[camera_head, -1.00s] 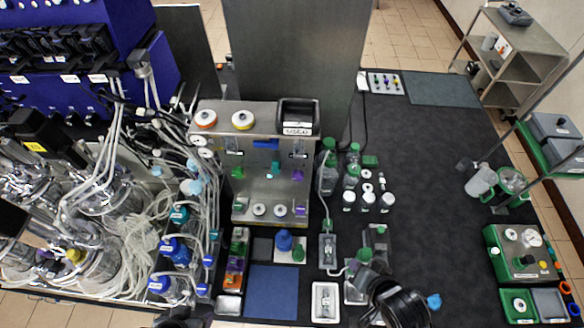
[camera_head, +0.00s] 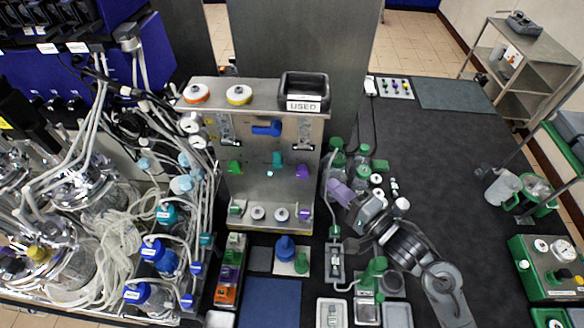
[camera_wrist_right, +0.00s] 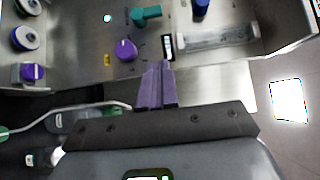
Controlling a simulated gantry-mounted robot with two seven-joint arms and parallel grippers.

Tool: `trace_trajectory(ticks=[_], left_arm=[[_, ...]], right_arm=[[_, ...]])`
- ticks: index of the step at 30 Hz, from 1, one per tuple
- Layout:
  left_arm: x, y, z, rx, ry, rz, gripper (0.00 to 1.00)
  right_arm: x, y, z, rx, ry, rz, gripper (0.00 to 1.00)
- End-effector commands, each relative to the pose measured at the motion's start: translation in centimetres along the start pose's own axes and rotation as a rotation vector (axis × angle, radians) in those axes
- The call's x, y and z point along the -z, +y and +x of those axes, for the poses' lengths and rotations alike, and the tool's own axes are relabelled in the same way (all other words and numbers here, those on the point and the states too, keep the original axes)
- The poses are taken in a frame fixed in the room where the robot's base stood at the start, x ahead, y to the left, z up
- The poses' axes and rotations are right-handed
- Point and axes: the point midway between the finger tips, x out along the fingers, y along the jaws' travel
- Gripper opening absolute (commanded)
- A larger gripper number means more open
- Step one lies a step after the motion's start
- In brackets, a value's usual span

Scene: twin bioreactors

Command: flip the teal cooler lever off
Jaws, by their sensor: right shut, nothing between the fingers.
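The teal cooler lever (camera_head: 277,158) sits on the upright face of the steel panel (camera_head: 265,205), between a green lever (camera_head: 235,167) and a purple lever (camera_head: 303,171). In the right wrist view the teal lever (camera_wrist_right: 147,13) shows near the top, beyond the purple lever (camera_wrist_right: 126,49). My right gripper (camera_head: 333,187) has purple fingers. It is shut and empty, to the right of the panel and apart from the teal lever. Its closed fingers (camera_wrist_right: 157,82) point toward the panel in the wrist view. My left gripper is not in view.
Green-capped bottles (camera_head: 337,160) stand close to my right gripper, right of the panel. A blue handle (camera_head: 267,129) is above the teal lever. A black bin marked USED (camera_head: 304,92) sits on top. Tubing and vessels crowd the left. The dark bench right is mostly clear.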

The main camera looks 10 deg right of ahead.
Motion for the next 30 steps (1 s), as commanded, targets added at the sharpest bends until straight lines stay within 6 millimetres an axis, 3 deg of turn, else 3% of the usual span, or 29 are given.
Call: trace_trajectory(ticks=[17, 23, 30], left_arm=[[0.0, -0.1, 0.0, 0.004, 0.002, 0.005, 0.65], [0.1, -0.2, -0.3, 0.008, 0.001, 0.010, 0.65], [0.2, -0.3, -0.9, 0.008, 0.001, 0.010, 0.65]], right_arm=[[0.2, -0.5, 0.7, 0.012, 0.002, -0.008, 0.00], [0.2, -0.7, 2.9, 0.012, 0.002, -0.007, 0.00], [0.2, -0.8, 7.3, 0.012, 0.001, -0.007, 0.00]])
